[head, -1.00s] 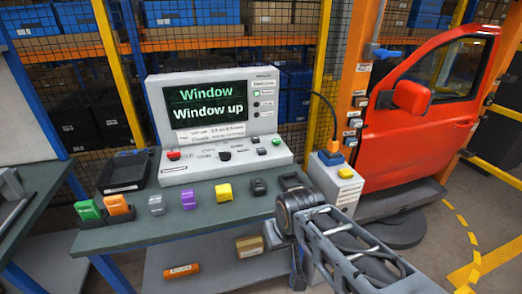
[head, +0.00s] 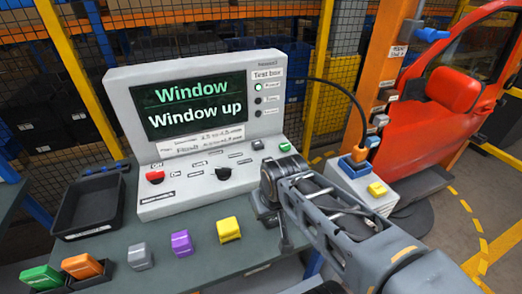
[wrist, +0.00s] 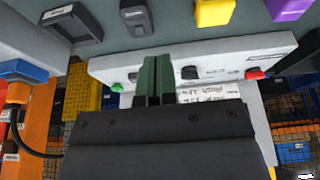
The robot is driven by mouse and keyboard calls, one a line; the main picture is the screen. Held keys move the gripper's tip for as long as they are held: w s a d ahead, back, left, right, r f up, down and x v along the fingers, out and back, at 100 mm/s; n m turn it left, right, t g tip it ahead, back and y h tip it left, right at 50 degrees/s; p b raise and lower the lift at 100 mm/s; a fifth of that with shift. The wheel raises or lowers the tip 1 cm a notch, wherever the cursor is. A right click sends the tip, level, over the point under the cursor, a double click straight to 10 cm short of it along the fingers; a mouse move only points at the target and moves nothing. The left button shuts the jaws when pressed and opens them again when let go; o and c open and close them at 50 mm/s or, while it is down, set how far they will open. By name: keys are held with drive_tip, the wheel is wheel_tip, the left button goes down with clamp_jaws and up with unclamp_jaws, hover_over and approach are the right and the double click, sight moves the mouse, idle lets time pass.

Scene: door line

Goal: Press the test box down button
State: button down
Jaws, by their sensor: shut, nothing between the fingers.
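The test box (head: 210,110) stands on the bench, with a screen reading "Window" and "Window up". Its sloped front carries a red knob (head: 155,177), a black control (head: 223,173), a small dark button (head: 257,145) and a green button (head: 284,147). The small labels are too blurred to tell which control is down. In the wrist view the test box (wrist: 225,65) appears upside down. My gripper (wrist: 157,62) is shut and empty there, its fingers in front of the panel between the black control (wrist: 190,73) and the small button (wrist: 132,78). Touch cannot be told.
A black tray (head: 88,205) lies left of the test box. Green, orange, grey, purple and yellow (head: 228,230) blocks line the bench front. A connector box (head: 352,185) with a cable stands right, before an orange post (head: 385,70) and a red door (head: 440,110).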

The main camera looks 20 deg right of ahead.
drive_tip(key=shift+d, duration=0.1)
drive_tip(key=w+d+r+m+y+p, duration=0.1)
drive_tip(key=w+r+m+y+p, duration=0.15)
drive_tip(key=w+m, duration=0.4)
drive_tip(key=w+d+r+m+y+p, duration=0.1)
drive_tip(key=w+r+m+y+p, duration=0.15)
drive_tip(key=w, duration=0.65)
drive_tip(key=w+d+f+m+t+y+p, duration=0.1)
drive_tip(key=w+d+f+m+t+p, duration=0.2)
drive_tip(key=w+d+m, duration=0.6)
drive_tip(key=w+d+f, duration=0.1)
drive_tip(key=w, duration=0.2)
drive_tip(key=shift+w+f+m+p, duration=0.2)
drive_tip(key=shift+w+m+p, duration=0.1)
drive_tip(key=shift+m+p, duration=0.1)
drive_tip(key=shift+f, duration=0.1)
